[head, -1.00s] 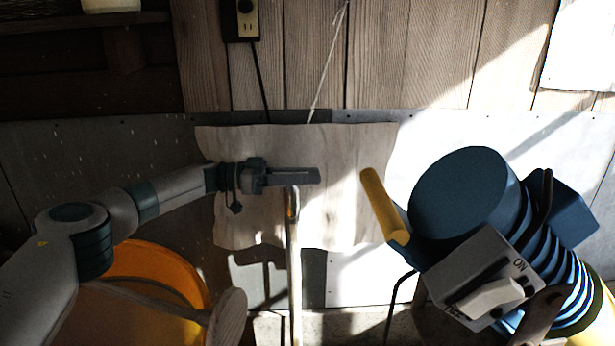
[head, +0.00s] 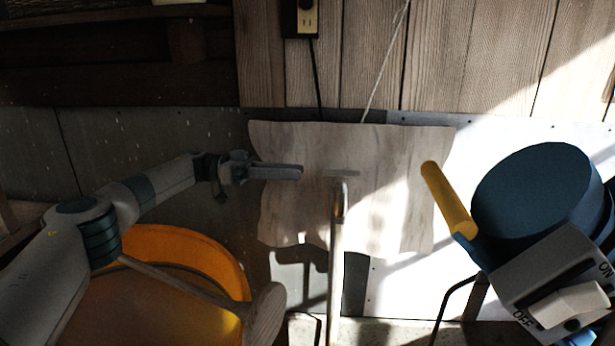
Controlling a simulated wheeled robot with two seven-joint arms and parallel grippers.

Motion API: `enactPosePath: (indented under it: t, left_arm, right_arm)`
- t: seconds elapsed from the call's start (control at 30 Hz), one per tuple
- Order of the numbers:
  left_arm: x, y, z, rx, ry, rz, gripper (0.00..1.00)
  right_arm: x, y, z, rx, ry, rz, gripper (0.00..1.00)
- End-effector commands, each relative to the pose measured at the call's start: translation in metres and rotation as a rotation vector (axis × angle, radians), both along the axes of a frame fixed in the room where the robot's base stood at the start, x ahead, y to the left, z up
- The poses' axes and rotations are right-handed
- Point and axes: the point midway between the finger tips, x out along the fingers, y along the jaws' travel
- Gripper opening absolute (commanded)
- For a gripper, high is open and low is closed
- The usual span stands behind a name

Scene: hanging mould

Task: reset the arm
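My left gripper (head: 285,172) is in the middle of the head view, pointing right, at the end of my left arm (head: 150,190) that comes in from the left. Its fingers show side-on as one grey bar, so I cannot tell whether they are open or shut. Nothing shows hanging from them. The fingertips are to the left of the top of a thin upright pole (head: 336,270), with a visible gap between them in the picture. My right gripper is not in view.
A pale wavy-edged sheet (head: 390,150) is against the wall behind the gripper. An orange round container (head: 215,255) with a wooden handle (head: 265,310) stands at lower left. A large blue machine (head: 535,195) with a yellow handle (head: 448,200) and ON/OFF switch fills the right. An outlet (head: 306,20) is above.

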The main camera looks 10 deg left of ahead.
Motion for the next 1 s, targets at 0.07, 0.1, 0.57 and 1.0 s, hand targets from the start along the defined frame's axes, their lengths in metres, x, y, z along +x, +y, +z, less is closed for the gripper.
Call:
enactPosePath:
  t: [0.07,0.1,0.57,1.0]
  left_arm:
    - [0.001,0.007,0.0,-0.001,0.0,0.002,0.31]
    - [0.0,0.009,0.0,-0.001,0.0,0.002,0.31]
    - [0.0,0.011,0.002,-0.001,0.001,0.0,0.31]
    - [0.0,0.011,0.056,-0.001,0.001,0.0,0.31]
  right_arm:
    - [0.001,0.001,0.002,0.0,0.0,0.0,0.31]
    - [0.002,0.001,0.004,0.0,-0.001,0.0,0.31]
    - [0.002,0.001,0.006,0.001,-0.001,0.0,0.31]
    - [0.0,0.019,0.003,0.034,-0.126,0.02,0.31]
